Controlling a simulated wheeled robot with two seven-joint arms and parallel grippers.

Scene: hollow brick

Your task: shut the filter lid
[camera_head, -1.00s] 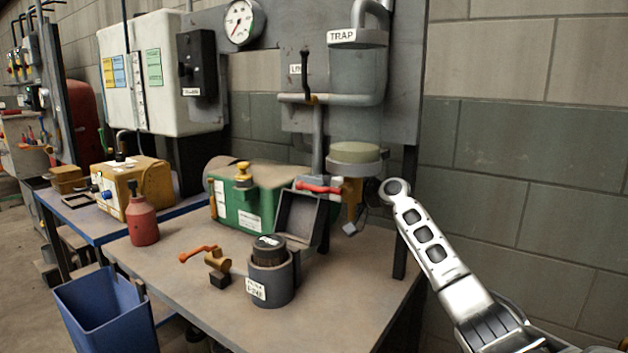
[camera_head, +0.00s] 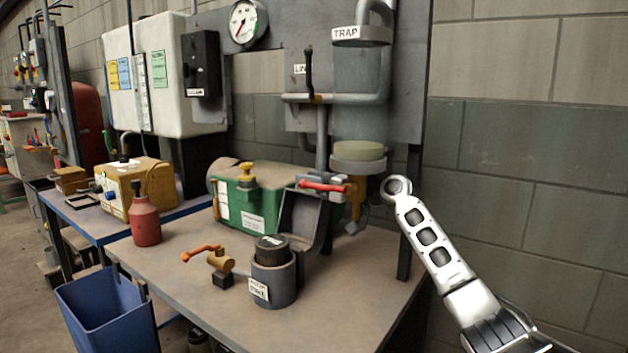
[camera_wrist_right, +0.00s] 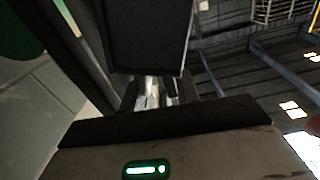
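The filter (camera_head: 284,288) is a grey round housing with a white label, standing on the bench, with a black ribbed round insert (camera_head: 273,250) showing at its top. Its grey lid (camera_head: 300,212) stands open behind and to the right, tilted up. My right gripper (camera_head: 397,187) comes in from the lower right, silver and seen from the side. Its end is right of the lid, apart from it in the picture. In the right wrist view two silver pieces show close together at the middle, partly hidden by a dark shape; the opening is unclear. My left gripper is not in view.
An orange-handled valve (camera_head: 220,262) lies left of the filter. A green unit (camera_head: 245,205) and a red-handled valve (camera_head: 325,186) are behind the lid. A red bottle (camera_head: 146,225) and blue bin (camera_head: 104,310) are left. The bench front (camera_head: 210,312) is clear.

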